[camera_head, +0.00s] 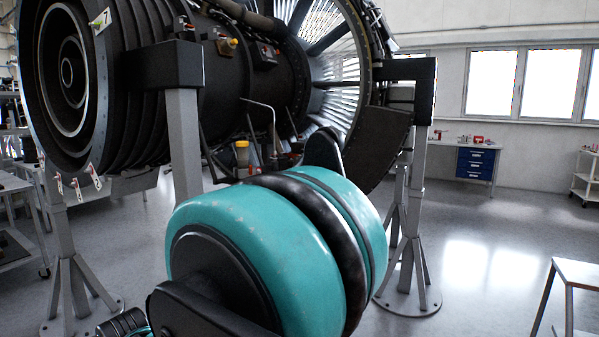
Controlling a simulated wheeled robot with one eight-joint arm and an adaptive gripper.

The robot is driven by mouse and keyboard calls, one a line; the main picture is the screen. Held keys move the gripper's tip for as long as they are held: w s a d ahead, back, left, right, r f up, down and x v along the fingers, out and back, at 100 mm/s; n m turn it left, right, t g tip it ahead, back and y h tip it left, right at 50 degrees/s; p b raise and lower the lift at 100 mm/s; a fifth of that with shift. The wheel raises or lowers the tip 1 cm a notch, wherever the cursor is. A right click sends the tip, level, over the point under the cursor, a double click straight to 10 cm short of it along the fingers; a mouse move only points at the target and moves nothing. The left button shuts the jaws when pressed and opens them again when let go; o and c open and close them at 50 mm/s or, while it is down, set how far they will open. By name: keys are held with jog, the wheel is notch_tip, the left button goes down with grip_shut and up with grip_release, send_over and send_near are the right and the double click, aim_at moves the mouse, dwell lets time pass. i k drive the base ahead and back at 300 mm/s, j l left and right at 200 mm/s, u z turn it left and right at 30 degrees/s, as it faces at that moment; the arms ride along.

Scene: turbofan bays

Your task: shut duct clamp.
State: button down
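The turbofan engine (270,80) hangs on its stand in the head view, with its ribbed exhaust end at left and bladed fan at right. I cannot make out the duct clamp for certain. A thin bent grey rod (262,103) and a yellow-topped fitting (241,153) show below the engine's core. Small parts with red and yellow tips (231,43) sit higher on its casing. My teal and black arm fills the lower middle and hides part of the engine's underside. My gripper is not in view, so its state is not shown.
Grey stand posts (184,150) and a right stand foot (408,298) rise close around my arm. A table (577,272) stands at lower right, a cart (20,250) at left. A blue drawer cabinet (476,170) is farther back. Open floor lies at right.

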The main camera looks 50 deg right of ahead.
aim_at(241, 173)
jog(key=i+j+z, duration=0.1)
jog(key=z, duration=0.3)
jog(key=j+z, duration=0.55)
jog(key=z, duration=0.25)
jog(key=j+z, duration=0.25)
jog(key=z, duration=0.15)
